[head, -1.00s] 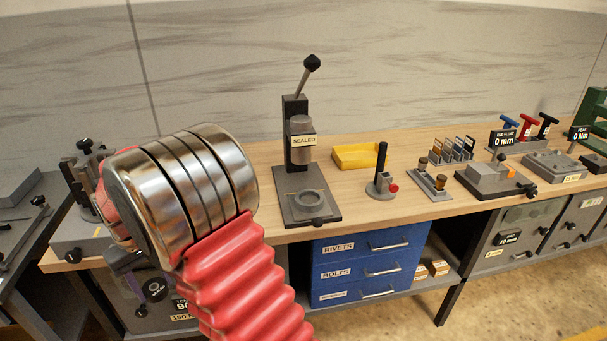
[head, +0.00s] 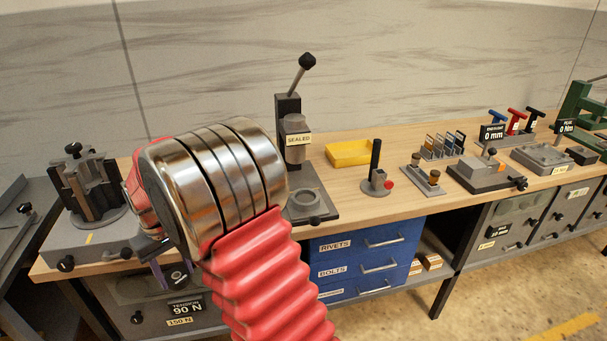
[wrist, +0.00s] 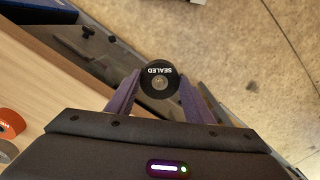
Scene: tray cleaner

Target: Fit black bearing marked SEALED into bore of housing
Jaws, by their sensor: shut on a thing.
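The black round bearing marked SEALED (wrist: 160,68) sits between the purple fingers of my gripper (wrist: 160,88) in the wrist view. The gripper is shut on it, with the marked face toward the camera. In the head view my gripper (head: 173,274) is low at the bench's front edge, left of the press and partly hidden by my arm. A grey press (head: 290,115) with a SEALED label and a raised lever stands on the bench. A grey ring-shaped seat, apparently the housing with its bore (head: 307,200), is on the press base, partly behind my arm.
A grey fixture with upright posts (head: 95,190) stands at the bench's left end. A yellow tray (head: 354,153), a black-handled tool (head: 376,165) and several small fixtures stand right of the press. Blue drawers (head: 365,262) are below. Bare bench wood lies between items.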

